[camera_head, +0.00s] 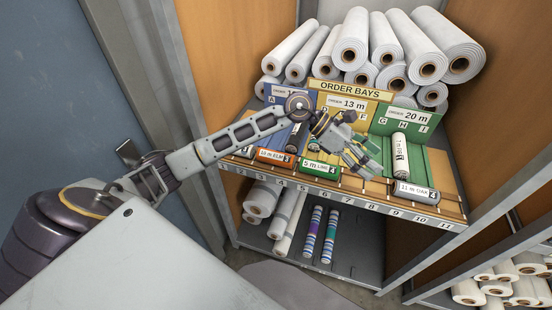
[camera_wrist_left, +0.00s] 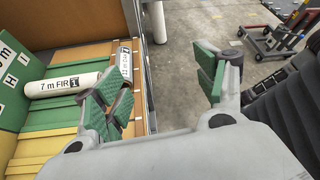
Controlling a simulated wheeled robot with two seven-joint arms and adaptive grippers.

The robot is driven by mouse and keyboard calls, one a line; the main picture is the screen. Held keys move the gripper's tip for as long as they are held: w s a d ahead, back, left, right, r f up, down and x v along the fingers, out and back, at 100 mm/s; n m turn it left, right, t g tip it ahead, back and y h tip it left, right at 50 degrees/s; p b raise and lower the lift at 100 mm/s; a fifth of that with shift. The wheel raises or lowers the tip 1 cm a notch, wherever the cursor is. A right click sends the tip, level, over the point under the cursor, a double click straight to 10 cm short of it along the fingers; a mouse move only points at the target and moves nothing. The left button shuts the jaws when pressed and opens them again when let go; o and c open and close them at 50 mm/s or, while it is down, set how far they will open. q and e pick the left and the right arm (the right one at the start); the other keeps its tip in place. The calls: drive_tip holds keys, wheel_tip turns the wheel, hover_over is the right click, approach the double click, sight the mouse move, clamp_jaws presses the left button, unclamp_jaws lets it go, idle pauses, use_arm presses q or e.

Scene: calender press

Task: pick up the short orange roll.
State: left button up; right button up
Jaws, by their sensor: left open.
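The short orange roll (camera_head: 274,156) lies at the front left of the shelf, lettered "ELM", left of a green roll (camera_head: 320,170). My left gripper (camera_head: 360,161) is over the middle of the shelf, to the right of both rolls and apart from the orange one. In the left wrist view its green-padded fingers (camera_wrist_left: 160,92) are spread apart with nothing between them. The orange roll does not show in that view. My right gripper is not in view.
The white roll (camera_wrist_left: 62,86) also shows in the left wrist view. Large white rolls (camera_head: 350,40) are stacked behind the order bays. A numbered strip (camera_head: 340,196) runs along the shelf's front edge.

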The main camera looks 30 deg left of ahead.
use_arm(q)
drive_tip(key=w+a+f+m+y, duration=0.1)
drive_tip(key=a+f+y, duration=0.25)
drive_tip(key=a, duration=0.25)
drive_tip(key=r+g+y, duration=0.1)
drive_tip(key=g+y, duration=0.1)
drive_tip(key=y, duration=0.8)
hover_over(278, 153)
drive_tip(key=shift+r+h, duration=0.2)
drive_tip(key=shift+h, duration=0.05)
drive_tip(key=shift+f+m, duration=0.1)
drive_tip(key=shift+m, duration=0.2)
drive_tip(key=shift+f+p, duration=0.6)
drive_tip(key=shift+f, duration=3.65)
drive_tip(key=shift+f, duration=0.15)
